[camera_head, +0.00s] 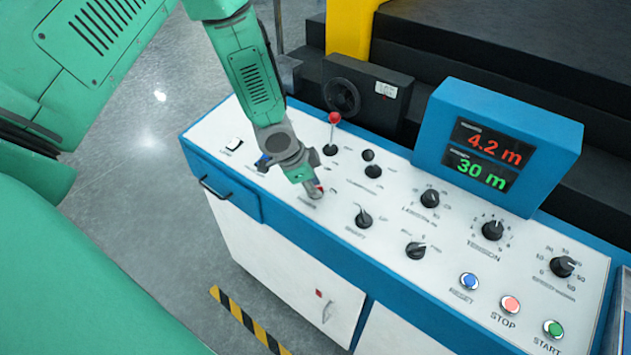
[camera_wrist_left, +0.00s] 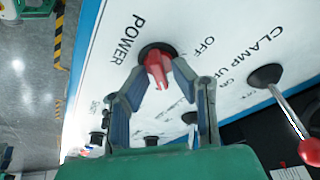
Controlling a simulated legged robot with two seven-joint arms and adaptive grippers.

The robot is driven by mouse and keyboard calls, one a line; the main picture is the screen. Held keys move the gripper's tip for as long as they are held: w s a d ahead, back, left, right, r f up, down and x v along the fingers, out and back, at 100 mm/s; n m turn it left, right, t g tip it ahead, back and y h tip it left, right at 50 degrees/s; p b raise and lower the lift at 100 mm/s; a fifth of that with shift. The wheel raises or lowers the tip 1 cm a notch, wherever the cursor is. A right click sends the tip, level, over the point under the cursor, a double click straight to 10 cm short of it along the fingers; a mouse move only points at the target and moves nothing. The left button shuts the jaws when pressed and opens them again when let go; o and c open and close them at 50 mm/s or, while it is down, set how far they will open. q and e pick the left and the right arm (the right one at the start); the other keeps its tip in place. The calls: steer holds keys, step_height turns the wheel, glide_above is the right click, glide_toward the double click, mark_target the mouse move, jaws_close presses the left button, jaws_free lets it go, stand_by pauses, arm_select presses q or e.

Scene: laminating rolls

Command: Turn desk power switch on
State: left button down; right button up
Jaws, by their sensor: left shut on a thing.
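The desk power switch (camera_wrist_left: 157,66) is a red knob on a black round base, beside the printed word POWER in the left wrist view. My left gripper (camera_wrist_left: 150,75) has its two fingers on either side of the red knob and is shut on it. In the head view, the left gripper (camera_head: 314,190) reaches down to the panel near its left part and mostly hides the switch. The white control panel (camera_head: 390,232) bears the switch, with OFF printed close by. My right gripper is not in view.
A red-tipped clamp lever (camera_head: 333,128) and a black-topped lever (camera_head: 369,164) stand close behind the gripper. Several black knobs, the STOP button (camera_head: 510,305) and the START button (camera_head: 553,329) lie to the right. A blue display box (camera_head: 500,143) rises at the back.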

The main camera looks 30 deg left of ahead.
arm_select(q)
steer(key=shift+s+a+f, duration=0.1)
steer(key=shift+s+f, duration=0.05)
stand_by(0.3)
steer(key=c, duration=1.6)
jaws_free()
steer(key=shift+a, duration=0.1)
steer(key=shift+r, duration=0.3)
steer(key=v, duration=1.1)
steer(key=shift+a+r, duration=0.1)
steer(key=shift+a, duration=0.05)
